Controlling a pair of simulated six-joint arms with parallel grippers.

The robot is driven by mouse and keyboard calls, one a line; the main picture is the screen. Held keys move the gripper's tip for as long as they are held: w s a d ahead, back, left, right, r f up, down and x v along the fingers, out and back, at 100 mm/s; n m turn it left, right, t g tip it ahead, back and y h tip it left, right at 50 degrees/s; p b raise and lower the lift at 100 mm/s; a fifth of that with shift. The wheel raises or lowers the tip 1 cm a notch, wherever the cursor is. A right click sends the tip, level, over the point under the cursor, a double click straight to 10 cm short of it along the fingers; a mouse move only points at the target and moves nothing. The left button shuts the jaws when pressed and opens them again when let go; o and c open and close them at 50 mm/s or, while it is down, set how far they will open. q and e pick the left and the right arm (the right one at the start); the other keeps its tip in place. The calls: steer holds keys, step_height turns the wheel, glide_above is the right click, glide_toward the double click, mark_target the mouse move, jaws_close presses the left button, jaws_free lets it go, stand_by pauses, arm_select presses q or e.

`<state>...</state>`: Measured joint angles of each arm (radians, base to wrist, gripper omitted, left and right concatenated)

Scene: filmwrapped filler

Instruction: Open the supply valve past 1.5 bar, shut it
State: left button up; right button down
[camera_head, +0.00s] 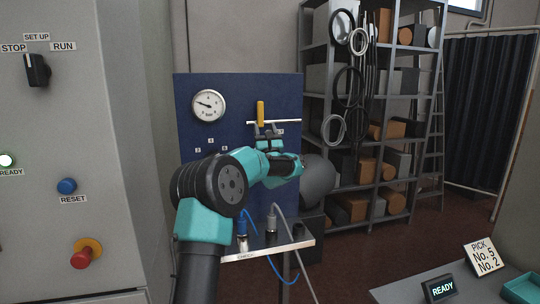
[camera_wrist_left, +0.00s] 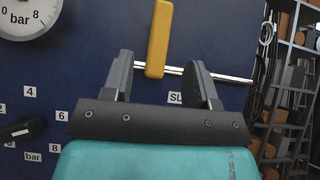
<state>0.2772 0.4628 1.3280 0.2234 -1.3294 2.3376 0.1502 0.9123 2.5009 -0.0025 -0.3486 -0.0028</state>
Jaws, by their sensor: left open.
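The yellow valve handle (camera_head: 260,114) stands upright on the blue panel (camera_head: 240,90), crosswise to a horizontal silver pipe (camera_head: 288,122). The handle also shows in the left wrist view (camera_wrist_left: 158,38). My left gripper (camera_head: 268,130) is open just below the handle; in the wrist view its fingers stand to either side of the handle's lower end, with gaps. A "SU..." label sits below the pipe, partly hidden by a finger. The round pressure gauge (camera_head: 209,105) has its needle pointing left and slightly up; I cannot read an exact value. My right gripper is not in view.
A black knob (camera_wrist_left: 22,130) with a numbered bar scale sits left of my gripper. A metal shelf (camera_head: 287,246) with hose fittings juts out below the panel. A grey cabinet (camera_head: 110,150) stands left, storage racks (camera_head: 330,90) right. A READY box (camera_head: 438,289) is front right.

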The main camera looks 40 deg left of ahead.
arm_select(q)
steer(key=v, duration=1)
steer(key=shift+d, duration=0.1)
